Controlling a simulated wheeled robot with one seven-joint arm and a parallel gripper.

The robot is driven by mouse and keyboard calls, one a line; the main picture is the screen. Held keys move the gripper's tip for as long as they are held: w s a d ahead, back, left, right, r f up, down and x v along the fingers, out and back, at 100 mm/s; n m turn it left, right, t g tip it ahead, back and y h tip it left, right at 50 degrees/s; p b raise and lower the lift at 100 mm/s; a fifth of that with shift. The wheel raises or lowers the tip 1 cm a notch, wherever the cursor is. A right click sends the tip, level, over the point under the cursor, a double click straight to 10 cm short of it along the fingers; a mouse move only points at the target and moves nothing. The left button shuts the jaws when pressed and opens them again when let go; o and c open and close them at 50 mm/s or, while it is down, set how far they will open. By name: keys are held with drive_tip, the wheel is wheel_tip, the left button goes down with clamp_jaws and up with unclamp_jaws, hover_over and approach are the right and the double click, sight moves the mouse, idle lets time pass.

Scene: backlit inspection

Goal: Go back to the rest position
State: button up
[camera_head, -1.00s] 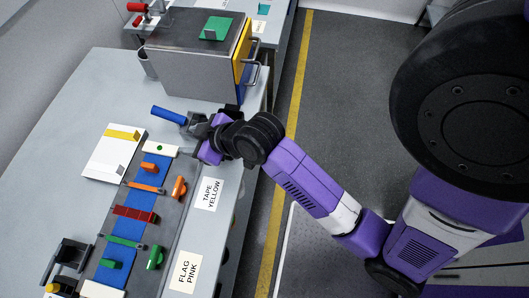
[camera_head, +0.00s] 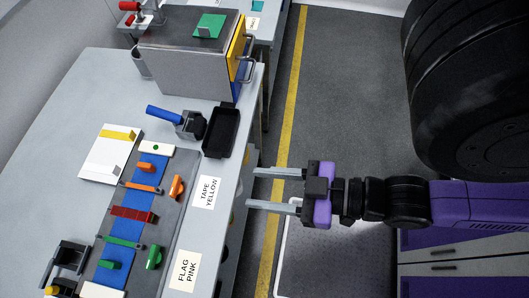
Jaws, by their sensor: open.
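My gripper (camera_head: 274,190) is open and empty. Its two long grey fingers point left, one above the other in the picture, over the edge of the grey table (camera_head: 75,88). The arm reaches in from the right side, over the dark floor. A tool with a blue handle (camera_head: 164,115) and a dark grey head lies on the table, left of a small black tray (camera_head: 222,132). My gripper is apart from both, below and to the right of them in the picture.
A grey fixture plate (camera_head: 186,159) holds a blue strip with orange, red and green parts. A grey box (camera_head: 190,65) with a green tab stands at the back. Labels (camera_head: 208,192) lie near the table edge. Open floor (camera_head: 345,90) with a yellow line lies to the right.

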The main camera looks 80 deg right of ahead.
drive_tip(key=shift+f, duration=0.1)
wheel_tip(320, 180, down, 3)
drive_tip(key=b, duration=0.3)
drive_tip(key=shift+f, duration=0.15)
idle(0.8)
